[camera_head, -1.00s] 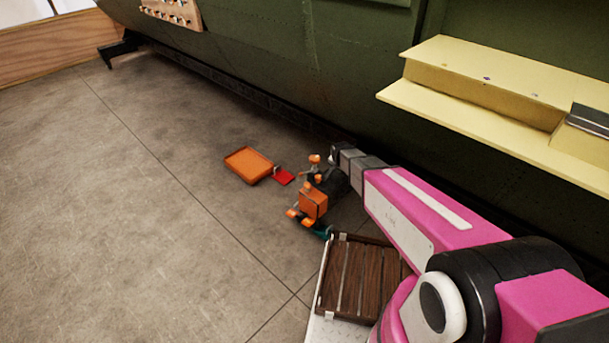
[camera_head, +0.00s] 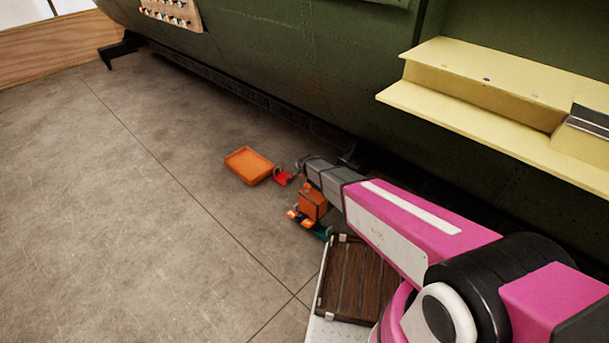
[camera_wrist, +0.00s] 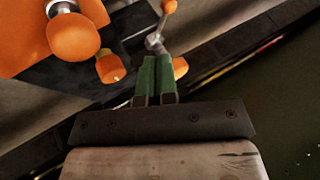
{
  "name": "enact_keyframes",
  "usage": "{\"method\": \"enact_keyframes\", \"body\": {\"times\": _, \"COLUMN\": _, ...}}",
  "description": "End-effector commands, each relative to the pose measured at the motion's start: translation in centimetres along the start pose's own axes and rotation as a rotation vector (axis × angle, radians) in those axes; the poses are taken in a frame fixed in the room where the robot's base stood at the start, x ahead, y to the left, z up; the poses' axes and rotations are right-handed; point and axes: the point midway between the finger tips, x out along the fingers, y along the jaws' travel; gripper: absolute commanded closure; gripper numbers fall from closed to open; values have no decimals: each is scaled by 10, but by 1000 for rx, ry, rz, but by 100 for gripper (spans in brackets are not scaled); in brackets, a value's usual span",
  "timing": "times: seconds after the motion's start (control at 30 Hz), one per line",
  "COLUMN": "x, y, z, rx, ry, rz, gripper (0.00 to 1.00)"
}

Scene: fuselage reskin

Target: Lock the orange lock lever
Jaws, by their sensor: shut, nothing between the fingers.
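An orange device (camera_head: 312,203) stands on the floor beside the green fuselage in the head view, partly hidden behind my arm. In the wrist view, a metal rod with an orange end (camera_wrist: 168,7) rises just beyond my fingertips; it looks like the lock lever, but I cannot be sure. My gripper (camera_wrist: 157,60) is shut and empty, its green fingers pointing at the rod's base. I cannot tell whether they touch it. Large orange knobs (camera_wrist: 73,38) lie to the left of the fingers, and a smaller orange knob (camera_wrist: 180,67) shows close on their right.
An orange tray (camera_head: 248,165) and a small red piece (camera_head: 283,177) lie on the floor left of the device. A slatted wooden platform (camera_head: 352,280) is in front. The dark green fuselage wall (camera_head: 270,60) rises behind. Open floor (camera_head: 130,220) spreads to the left.

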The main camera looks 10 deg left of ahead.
Motion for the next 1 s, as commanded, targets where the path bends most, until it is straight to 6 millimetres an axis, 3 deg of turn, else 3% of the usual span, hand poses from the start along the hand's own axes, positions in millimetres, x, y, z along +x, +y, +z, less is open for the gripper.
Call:
{"method": "enact_keyframes", "body": {"times": 0.27, "x": 28, "y": -1, "z": 0, "rx": 0, "ry": 0, "rz": 1, "gripper": 100}}
{"method": "enact_keyframes", "body": {"times": 0.63, "x": 88, "y": -1, "z": 0, "rx": -1, "ry": 0, "rz": 1, "gripper": 100}}
{"method": "enact_keyframes", "body": {"times": 1.0, "x": 99, "y": 0, "z": 0, "rx": -1, "ry": 0, "rz": 0, "gripper": 100}}
